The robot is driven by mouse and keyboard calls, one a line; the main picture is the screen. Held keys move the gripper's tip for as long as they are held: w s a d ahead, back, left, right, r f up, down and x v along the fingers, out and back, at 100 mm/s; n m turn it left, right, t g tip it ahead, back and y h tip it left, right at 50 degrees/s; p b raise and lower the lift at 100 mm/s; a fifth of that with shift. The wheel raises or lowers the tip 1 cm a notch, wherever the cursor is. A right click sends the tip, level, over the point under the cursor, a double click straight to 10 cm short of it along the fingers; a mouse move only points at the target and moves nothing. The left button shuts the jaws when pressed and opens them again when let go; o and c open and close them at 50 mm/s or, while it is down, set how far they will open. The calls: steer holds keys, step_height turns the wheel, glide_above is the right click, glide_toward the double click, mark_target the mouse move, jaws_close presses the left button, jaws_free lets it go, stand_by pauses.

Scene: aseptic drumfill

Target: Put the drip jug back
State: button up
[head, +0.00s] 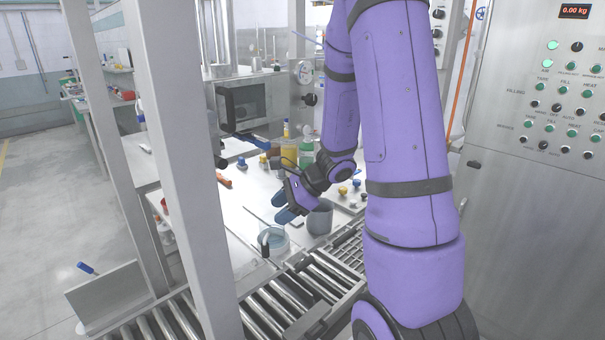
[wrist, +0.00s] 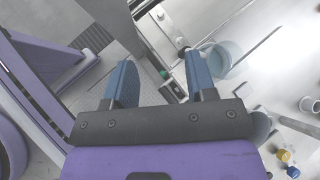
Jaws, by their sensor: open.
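My gripper (head: 283,207) is open, with blue fingers, above the steel bench beside the roller conveyor. In the wrist view the space between its fingertips (wrist: 160,73) holds no jug. A grey, open-topped jug-like vessel (head: 319,218) stands upright just right of and below the gripper. A shallow, clear bluish vessel (head: 274,243) with a dark upright piece at its left sits below the fingers, near the conveyor. It shows beyond the right finger in the wrist view (wrist: 228,60), partly hidden. I cannot tell for certain which vessel is the drip jug.
The roller conveyor (head: 283,303) runs along the bench's front. A steel post (head: 195,170) stands at left, and a control cabinet (head: 540,220) at right.

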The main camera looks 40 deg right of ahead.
steer(key=s+a+r+n+g, duration=0.2)
steer(key=s+a+r+n, duration=0.1)
steer(key=a+r+n, duration=0.4)
steer(key=s+a+r+n+h, duration=0.1)
steer(key=s+r+n+h, duration=0.2)
steer(key=s+r+n, duration=0.4)
steer(key=s+a+r+n+t+h, duration=0.1)
steer(key=s+r+n+h, duration=0.3)
steer(key=s+r+n, duration=0.4)
steer(key=shift+s+a+r+n, duration=0.15)
steer(key=shift+s+a+n, duration=0.35)
steer(key=shift+s+a, duration=0.3)
